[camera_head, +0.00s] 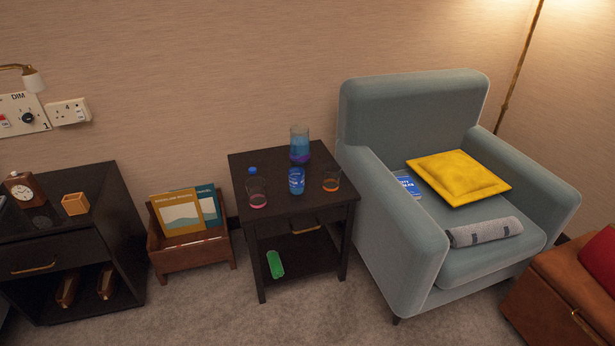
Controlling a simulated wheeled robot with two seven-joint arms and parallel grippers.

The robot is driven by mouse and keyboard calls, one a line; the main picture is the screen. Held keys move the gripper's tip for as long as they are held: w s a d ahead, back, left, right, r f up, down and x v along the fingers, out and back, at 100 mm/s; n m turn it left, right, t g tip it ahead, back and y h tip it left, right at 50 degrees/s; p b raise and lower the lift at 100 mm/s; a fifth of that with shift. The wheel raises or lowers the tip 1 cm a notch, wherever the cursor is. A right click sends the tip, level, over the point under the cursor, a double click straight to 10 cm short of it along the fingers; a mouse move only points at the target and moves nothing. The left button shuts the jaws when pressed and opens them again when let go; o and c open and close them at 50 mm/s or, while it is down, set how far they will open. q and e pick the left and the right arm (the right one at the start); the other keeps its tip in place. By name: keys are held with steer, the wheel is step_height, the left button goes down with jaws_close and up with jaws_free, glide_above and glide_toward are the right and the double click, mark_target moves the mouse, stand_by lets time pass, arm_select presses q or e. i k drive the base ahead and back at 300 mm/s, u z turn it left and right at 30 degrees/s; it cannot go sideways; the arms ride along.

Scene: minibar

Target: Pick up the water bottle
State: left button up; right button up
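A dark side table (277,160) stands in the middle of the view. At its back is a tall clear vessel (299,143) with blue and purple in it. In front of that is a blue container (296,180). At the left of the top a small blue cap-like thing (252,170) shows just behind a clear glass (257,192) with a reddish bottom. I cannot tell for sure which of these is the water bottle. A green bottle-like object (274,263) is on the table's lower shelf. Neither of my grippers is in view.
Another glass (331,178) with orange in it stands at the table's right. A grey-blue armchair (412,102) is close on the right. A wooden magazine rack (192,257) and a dark nightstand (110,217) stand left. Carpet in front is clear.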

mark_target(296, 168)
steer(key=k, duration=0.6)
steer(key=u, duration=0.55)
steer(key=i, duration=2.05)
steer(key=z, duration=0.85)
steer(key=i, duration=0.5)
steer(key=u, duration=0.05)
